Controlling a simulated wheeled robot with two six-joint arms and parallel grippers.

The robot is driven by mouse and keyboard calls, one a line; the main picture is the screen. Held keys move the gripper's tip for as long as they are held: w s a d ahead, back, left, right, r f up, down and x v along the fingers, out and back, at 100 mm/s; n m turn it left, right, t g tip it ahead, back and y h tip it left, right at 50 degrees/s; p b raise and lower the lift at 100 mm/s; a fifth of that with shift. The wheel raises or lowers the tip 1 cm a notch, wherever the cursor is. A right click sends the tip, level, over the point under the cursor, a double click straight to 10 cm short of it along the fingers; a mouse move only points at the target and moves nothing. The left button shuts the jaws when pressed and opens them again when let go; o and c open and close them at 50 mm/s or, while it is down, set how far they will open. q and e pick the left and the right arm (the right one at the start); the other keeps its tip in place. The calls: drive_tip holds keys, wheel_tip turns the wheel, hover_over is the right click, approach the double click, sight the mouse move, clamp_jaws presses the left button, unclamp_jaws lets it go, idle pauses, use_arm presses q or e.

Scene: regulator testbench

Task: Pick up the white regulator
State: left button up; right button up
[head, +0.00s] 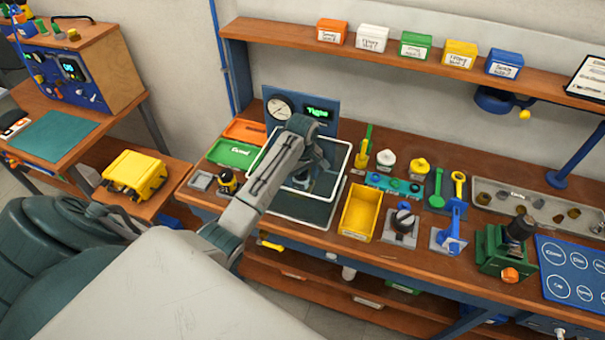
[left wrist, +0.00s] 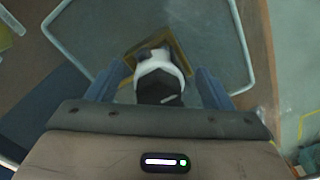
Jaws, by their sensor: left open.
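The white regulator (left wrist: 160,68), a white body with a dark knob, stands inside the pale frame (left wrist: 245,60) of the test station in the left wrist view. My left gripper (left wrist: 165,80) is open, its two blue fingers on either side of the regulator. I cannot tell whether they touch it. In the head view my left gripper (head: 304,180) is low inside the frame in front of the gauge panel, and my arm and gripper hide most of the regulator. My right gripper is not in view.
The gauge panel (head: 302,112) reads "Tight". A green tray (head: 234,153) and an orange tray (head: 246,131) lie left of the frame. A yellow bin (head: 360,212) stands right of it. A white part (head: 386,158) and several tools stand further right. A shelf (head: 390,55) runs above.

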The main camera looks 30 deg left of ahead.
use_arm(q)
drive_tip(key=shift+w+a+f, duration=0.2)
drive_tip(key=shift+f, duration=0.3)
drive_tip(key=shift+w+a+f, duration=0.2)
drive_tip(key=shift+f, duration=0.25)
drive_tip(key=shift+s+d+r, duration=0.1)
drive_tip(key=shift+s+r, duration=0.1)
drive_tip(key=shift+s+d+r, duration=0.15)
drive_tip(key=shift+r, duration=0.05)
drive_tip(key=c, duration=0.3)
drive_tip(key=shift+s+d, duration=0.1)
drive_tip(key=c, duration=1.1)
drive_tip(key=shift+c, duration=0.8)
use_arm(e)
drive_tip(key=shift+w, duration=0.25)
